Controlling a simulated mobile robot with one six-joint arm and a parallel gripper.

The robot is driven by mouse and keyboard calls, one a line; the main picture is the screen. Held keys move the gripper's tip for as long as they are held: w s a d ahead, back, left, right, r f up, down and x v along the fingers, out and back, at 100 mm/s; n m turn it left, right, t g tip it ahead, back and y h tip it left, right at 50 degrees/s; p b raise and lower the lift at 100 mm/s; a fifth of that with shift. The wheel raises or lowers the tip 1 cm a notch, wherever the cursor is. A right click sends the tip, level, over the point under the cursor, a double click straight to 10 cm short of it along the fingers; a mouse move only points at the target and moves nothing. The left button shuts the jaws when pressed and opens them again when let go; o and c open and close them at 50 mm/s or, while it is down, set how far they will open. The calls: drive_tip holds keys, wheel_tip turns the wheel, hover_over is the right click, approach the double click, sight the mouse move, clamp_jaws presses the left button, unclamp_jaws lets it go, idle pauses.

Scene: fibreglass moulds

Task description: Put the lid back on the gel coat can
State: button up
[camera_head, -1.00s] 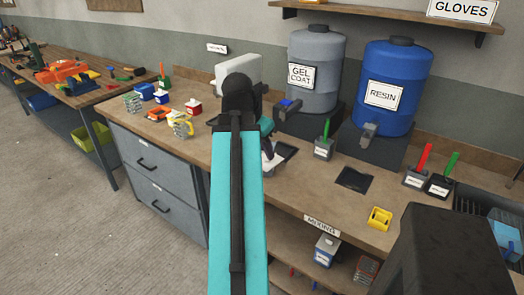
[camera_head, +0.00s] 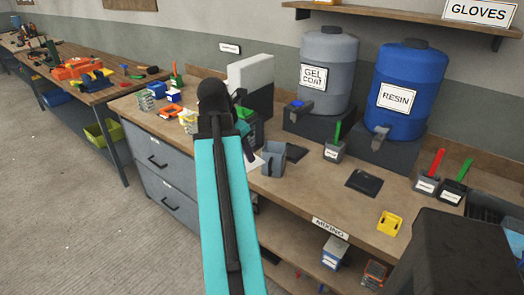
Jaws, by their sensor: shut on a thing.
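A grey drum labelled GEL COAT (camera_head: 340,82) stands on a dark stand at the back of the bench, with a dark cap on top. A small open grey-blue container (camera_head: 272,160) stands on the bench in front of it. I cannot tell whether either is the can of the task. My teal and black arm reaches up the middle. My gripper (camera_head: 248,140) is mostly hidden behind it, left of the small container. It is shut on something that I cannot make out. I cannot pick out the lid with certainty.
A blue RESIN drum (camera_head: 408,88) stands right of the grey drum. A white-and-dark box (camera_head: 251,75) stands behind my arm. Small tool holders (camera_head: 333,152), a dark flat square (camera_head: 363,183) and a yellow piece (camera_head: 390,223) are on the bench. Bare bench shows around the square.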

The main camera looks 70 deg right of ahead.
drive_tip(key=w+a+f+m, duration=0.1)
drive_tip(key=w+a+f, duration=0.2)
drive_tip(key=w+a, duration=0.9)
drive_tip(key=w+a+f, duration=0.3)
drive_tip(key=w+a, duration=0.6)
drive_tip(key=w, duration=0.6)
drive_tip(key=w+a+f, duration=0.2)
drive_tip(key=w+a, duration=0.1)
drive_tip(key=a, duration=0.6)
drive_tip(key=w+a+f+m, duration=0.1)
drive_tip(key=w+a, duration=0.3)
drive_tip(key=a, duration=0.6)
drive_tip(key=w+a+f+g, duration=0.1)
drive_tip(key=w+a+f, duration=0.2)
drive_tip(key=a, duration=0.7)
drive_tip(key=shift+w+a+f, duration=0.15)
drive_tip(key=shift+w+f, duration=0.05)
drive_tip(key=shift+w, duration=0.3)
drive_tip(key=shift+s, duration=0.15)
